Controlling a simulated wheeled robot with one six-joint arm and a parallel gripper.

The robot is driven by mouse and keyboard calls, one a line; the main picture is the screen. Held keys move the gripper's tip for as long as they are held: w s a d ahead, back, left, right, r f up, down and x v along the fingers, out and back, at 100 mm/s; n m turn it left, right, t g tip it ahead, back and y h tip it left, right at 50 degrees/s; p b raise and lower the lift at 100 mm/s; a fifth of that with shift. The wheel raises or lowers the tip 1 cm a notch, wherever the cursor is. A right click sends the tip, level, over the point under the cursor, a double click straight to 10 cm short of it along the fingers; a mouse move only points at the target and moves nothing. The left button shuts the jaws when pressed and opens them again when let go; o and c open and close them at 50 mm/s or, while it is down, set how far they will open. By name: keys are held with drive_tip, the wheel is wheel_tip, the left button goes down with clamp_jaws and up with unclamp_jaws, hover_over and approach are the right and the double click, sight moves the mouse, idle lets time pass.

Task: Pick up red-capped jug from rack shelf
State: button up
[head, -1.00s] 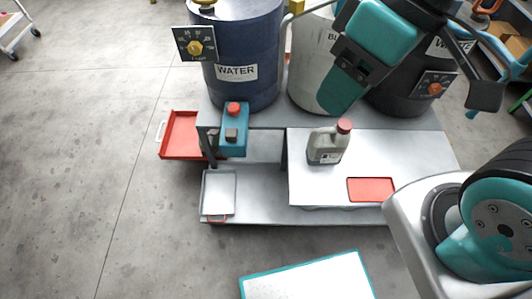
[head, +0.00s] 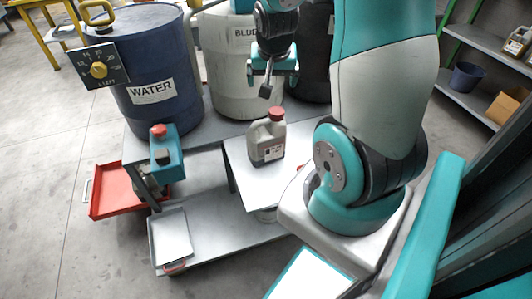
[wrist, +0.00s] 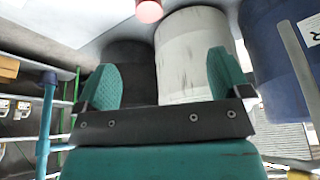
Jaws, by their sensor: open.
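The red-capped jug (head: 267,142) is grey with a white label and stands upright on the pale raised shelf (head: 238,165) of the rack. My gripper (head: 270,78) is above and behind the jug in the head view, pointing downward and apart from it. In the wrist view my gripper (wrist: 163,78) has its two teal fingers spread wide with nothing between them. A round red cap (wrist: 149,10) shows at the top edge there, beyond the fingers. The jug's body is out of that view.
A blue WATER drum (head: 150,80), a white drum (head: 225,60) and a dark drum (head: 312,60) stand behind the jug. A teal dispenser with a red cap (head: 166,158) is left of it. A red tray (head: 112,192) lies far left. Shelving (head: 465,95) stands at right.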

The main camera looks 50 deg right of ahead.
sight(276, 110)
drive_tip(key=shift+m, duration=0.3)
drive_tip(key=x, duration=0.4)
drive_tip(key=s+d+b+x, duration=0.1)
drive_tip(key=x, duration=0.3)
drive_tip(key=d+b+x, duration=0.1)
drive_tip(key=x, duration=0.4)
drive_tip(key=shift+s+r, duration=0.15)
drive_tip(key=b+x, duration=0.1)
drive_tip(key=x, duration=0.4)
drive_tip(key=shift+w+f, duration=0.2)
drive_tip(key=shift+f, duration=0.15)
drive_tip(key=c, duration=1.6)
